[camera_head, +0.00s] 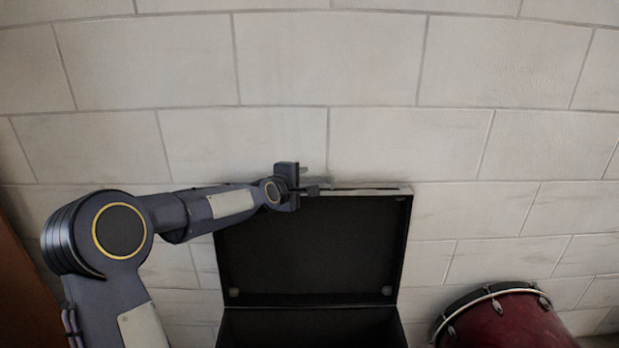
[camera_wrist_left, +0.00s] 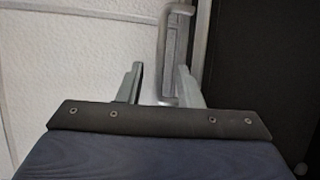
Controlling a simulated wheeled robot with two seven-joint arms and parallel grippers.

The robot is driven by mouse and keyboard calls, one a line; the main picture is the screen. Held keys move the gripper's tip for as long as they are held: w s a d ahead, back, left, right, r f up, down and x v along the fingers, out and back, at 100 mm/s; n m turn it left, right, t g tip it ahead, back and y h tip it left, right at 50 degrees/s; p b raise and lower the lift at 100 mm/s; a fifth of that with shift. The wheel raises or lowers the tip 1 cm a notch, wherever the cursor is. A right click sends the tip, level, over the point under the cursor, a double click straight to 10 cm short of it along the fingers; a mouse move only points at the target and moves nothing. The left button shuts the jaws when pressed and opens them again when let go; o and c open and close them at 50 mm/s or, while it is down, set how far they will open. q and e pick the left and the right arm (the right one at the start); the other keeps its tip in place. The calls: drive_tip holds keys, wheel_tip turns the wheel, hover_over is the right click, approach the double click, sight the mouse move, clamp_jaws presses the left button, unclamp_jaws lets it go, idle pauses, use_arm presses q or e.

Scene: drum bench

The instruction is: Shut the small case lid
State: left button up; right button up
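The small case stands open, with its dark lid (camera_head: 315,245) raised upright near the wall. The lid's dark inside and light top edge (camera_head: 375,191) face the head camera. Part of the case's base (camera_head: 310,330) shows at the bottom of that view. My left gripper (camera_head: 312,181) is at the lid's top edge, left of its middle. In the left wrist view my gripper's fingers (camera_wrist_left: 158,85) are apart. A grey handle (camera_wrist_left: 175,50) on the lid's edge lies just ahead and partly between them; I cannot tell whether they touch it. My right gripper is out of view.
A pale block wall (camera_head: 500,120) fills the background, close behind the lid. A red drum (camera_head: 505,322) stands at the lower right, apart from the case. A brown surface (camera_head: 22,300) shows at the left edge. The space above the case is clear.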

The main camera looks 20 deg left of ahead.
sight(308, 177)
use_arm(q)
drive_tip(key=shift+x, duration=1.6)
drive_tip(key=shift+s, duration=0.1)
drive_tip(key=shift+c, duration=0.4)
clamp_jaws()
